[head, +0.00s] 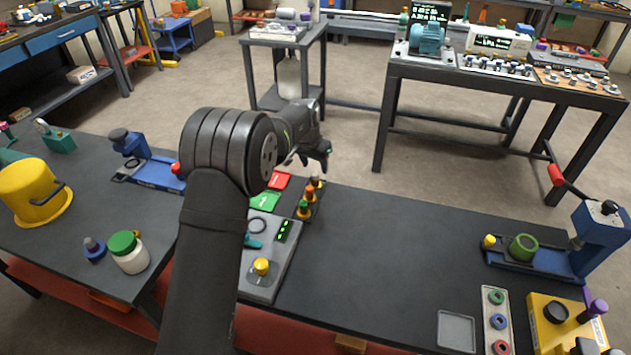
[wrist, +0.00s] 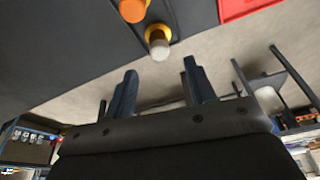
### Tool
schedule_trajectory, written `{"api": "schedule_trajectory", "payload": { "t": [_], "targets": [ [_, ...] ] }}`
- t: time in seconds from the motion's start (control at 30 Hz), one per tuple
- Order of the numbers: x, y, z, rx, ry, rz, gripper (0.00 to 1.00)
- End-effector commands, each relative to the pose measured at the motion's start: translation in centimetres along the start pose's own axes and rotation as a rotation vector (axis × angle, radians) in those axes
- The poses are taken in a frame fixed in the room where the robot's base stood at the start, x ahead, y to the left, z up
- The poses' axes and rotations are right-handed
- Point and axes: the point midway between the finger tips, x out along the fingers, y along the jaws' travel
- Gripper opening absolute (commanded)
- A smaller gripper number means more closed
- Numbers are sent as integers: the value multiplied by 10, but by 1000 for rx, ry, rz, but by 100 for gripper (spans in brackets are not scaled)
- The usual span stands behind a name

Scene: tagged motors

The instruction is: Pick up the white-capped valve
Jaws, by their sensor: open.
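The white-capped valve (wrist: 159,44) shows in the wrist view, with a pale round cap and a yellow-orange body. It stands at the end of a dark strip holder, beside an orange-topped valve (wrist: 132,10). In the head view the white-capped valve (head: 316,180) is small, at the far end of the row. My gripper (head: 312,163) is above and beyond that end of the row. In the wrist view both fingers of my gripper (wrist: 159,76) are apart with nothing between them, and the valve appears just past the fingertips.
The dark holder (head: 312,209) also carries orange and green-topped valves. Red (head: 279,181) and green (head: 265,200) pads lie to its left, and a grey control box (head: 270,255) stands nearer. The dark bench (head: 390,260) is clear to the right, up to a blue press (head: 595,240).

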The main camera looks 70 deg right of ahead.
Motion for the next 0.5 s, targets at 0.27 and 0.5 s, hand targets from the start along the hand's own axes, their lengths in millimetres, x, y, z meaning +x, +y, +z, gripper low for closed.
{"api": "schedule_trajectory", "payload": {
  "t": [0.27,0.5],
  "targets": [
    [17,0,2,0,-1,0,50],
    [52,-1,7,0,-1,0,50]
  ]
}}
